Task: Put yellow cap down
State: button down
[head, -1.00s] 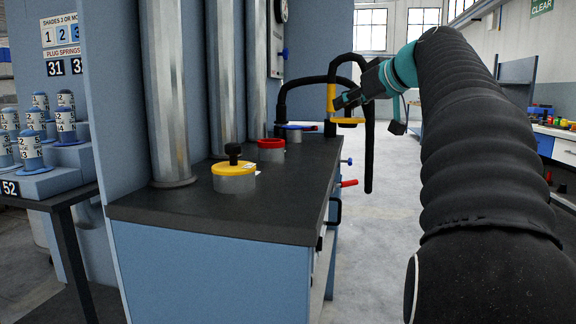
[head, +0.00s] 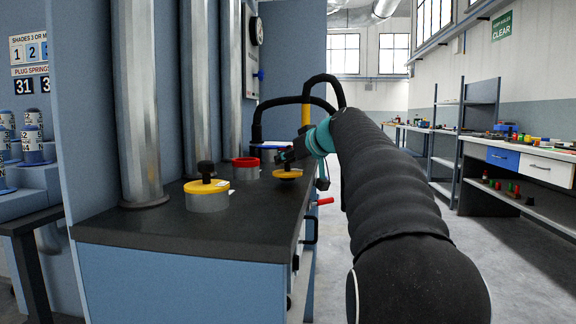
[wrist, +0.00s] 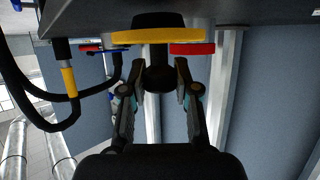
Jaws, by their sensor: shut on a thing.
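The yellow cap (head: 287,173) is in my gripper (head: 284,157), level, near the right side of the dark bench top (head: 150,238). In the wrist view, which is upside down, my gripper (wrist: 158,76) is shut on the cap's black knob. The cap's yellow disc (wrist: 150,36) shows with a black part beyond it, close to the bench surface. I cannot tell whether it touches the bench. A second yellow lid (head: 206,186) with a black knob sits on a grey pot to the left.
A red-rimmed pot (head: 246,168) stands left of the held cap, and shows red in the wrist view (wrist: 192,48). Metal columns (head: 140,100) rise at the back left. A black hose (head: 292,101) with a yellow section (head: 306,115) arches behind my gripper. The front bench top is clear.

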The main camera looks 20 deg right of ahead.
jog(key=shift+f, duration=0.35)
jog(key=shift+f, duration=0.1)
jog(key=shift+f, duration=0.15)
jog(key=c, duration=0.9)
grip_release()
jog(key=shift+o, duration=0.2)
jog(key=shift+r, duration=0.3)
jog(key=v, duration=1.2)
